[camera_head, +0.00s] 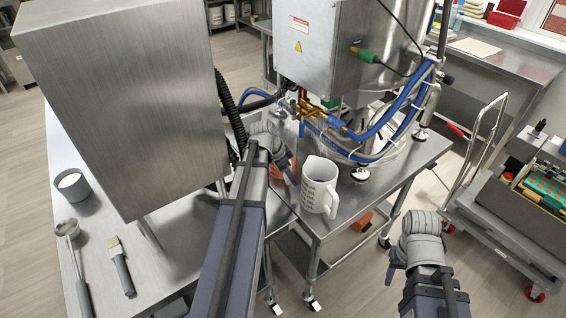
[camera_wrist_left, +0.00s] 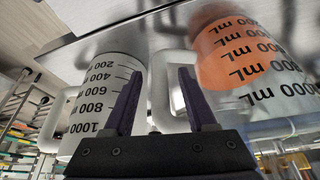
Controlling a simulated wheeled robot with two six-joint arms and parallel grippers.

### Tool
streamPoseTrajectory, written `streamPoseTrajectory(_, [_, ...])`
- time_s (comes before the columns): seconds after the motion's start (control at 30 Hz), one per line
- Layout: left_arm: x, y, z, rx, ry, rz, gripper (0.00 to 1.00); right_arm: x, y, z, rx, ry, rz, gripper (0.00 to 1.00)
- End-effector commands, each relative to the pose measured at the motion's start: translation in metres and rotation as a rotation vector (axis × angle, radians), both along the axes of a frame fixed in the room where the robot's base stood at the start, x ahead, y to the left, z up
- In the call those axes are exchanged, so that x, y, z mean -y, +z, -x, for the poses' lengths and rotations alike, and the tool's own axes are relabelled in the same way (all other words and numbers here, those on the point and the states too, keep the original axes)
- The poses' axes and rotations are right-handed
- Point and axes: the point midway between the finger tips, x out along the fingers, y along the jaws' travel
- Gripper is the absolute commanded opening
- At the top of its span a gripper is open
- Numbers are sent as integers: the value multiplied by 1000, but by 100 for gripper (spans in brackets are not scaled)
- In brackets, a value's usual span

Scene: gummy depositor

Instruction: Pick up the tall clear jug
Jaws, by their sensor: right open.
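A whitish see-through jug (camera_head: 319,187) with dark volume marks stands upright on the steel table, its handle on its right. It also shows in the left wrist view (camera_wrist_left: 100,95), upside down. A second clear jug with orange contents (camera_head: 277,172) stands left of it, partly hidden by my left gripper; it is large in the left wrist view (camera_wrist_left: 240,65). I cannot tell which is taller. My left gripper (camera_head: 292,176) is open, its dark fingers (camera_wrist_left: 160,85) apart at the orange jug's handle; contact is unclear. My right gripper (camera_head: 397,258) is open, away from the jugs, its fingers barely visible.
A large steel box (camera_head: 125,100) stands left of my left arm. Blue hoses (camera_head: 375,135) and the depositor (camera_head: 345,50) are close behind the jugs. A small pot (camera_head: 72,185) and a brush (camera_head: 120,265) lie at left. A cart (camera_head: 510,225) stands at right.

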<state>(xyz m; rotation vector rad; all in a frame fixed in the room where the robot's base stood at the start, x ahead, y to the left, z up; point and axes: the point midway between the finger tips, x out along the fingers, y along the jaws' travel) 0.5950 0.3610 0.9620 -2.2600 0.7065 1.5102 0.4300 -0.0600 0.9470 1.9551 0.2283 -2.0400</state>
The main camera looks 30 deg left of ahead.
Motion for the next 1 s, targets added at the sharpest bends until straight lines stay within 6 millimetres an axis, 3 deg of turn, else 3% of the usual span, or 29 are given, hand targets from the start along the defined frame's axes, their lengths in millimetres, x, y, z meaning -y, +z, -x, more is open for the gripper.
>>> streamPoseTrajectory(0.07, [0, 0, 0, 0, 0, 0, 47, 0, 0, 0, 0, 0, 0, 50])
streamPoseTrajectory(0.5, [0, 0, 0, 0, 0, 0, 0, 0, 0, 0, 0, 0, 0, 50])
streamPoseTrajectory(1.0, [0, 0, 0, 0, 0, 0, 0, 0, 0, 0, 0, 0, 0, 50])
